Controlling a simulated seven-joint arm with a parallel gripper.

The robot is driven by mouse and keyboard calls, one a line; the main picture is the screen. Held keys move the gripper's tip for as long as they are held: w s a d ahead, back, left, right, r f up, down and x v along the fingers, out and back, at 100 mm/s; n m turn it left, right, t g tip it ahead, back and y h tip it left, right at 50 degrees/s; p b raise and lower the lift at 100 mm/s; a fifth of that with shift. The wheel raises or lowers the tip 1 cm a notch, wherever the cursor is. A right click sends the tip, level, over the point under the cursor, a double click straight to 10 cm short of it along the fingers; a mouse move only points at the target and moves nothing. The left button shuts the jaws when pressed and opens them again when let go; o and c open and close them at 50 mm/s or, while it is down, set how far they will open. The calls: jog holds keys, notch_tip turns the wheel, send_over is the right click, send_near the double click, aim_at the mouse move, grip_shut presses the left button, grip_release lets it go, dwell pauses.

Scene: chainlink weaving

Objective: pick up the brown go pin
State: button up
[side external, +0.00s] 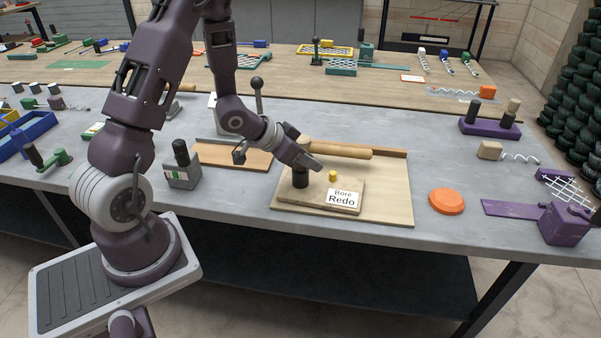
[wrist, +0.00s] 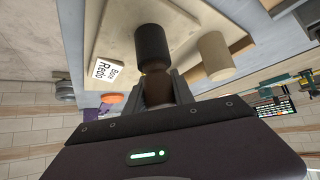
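The brown go pin (wrist: 157,90) shows in the wrist view as a brown shaft between the two fingers of my gripper (wrist: 158,88). A thicker black cylinder (wrist: 152,42) is in line with it at its far end. In the side view this dark cylinder (side external: 300,179) stands upright on a small wooden board (side external: 285,198), just below my gripper (side external: 306,162). The fingers flank the brown shaft closely; whether they press on it cannot be told. My gripper hides most of the brown part in the side view.
A sign reading "Bore Redo" (side external: 341,199) and a short yellow peg (side external: 333,176) are on the same board. A long tan wooden roller (side external: 340,152) lies just behind. An orange disc (side external: 446,201) lies to the right. A grey block with a black knob (side external: 181,170) stands left.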

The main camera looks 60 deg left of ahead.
grip_shut()
notch_tip(320, 180, up, 10)
dwell(0.3)
dwell(1.5)
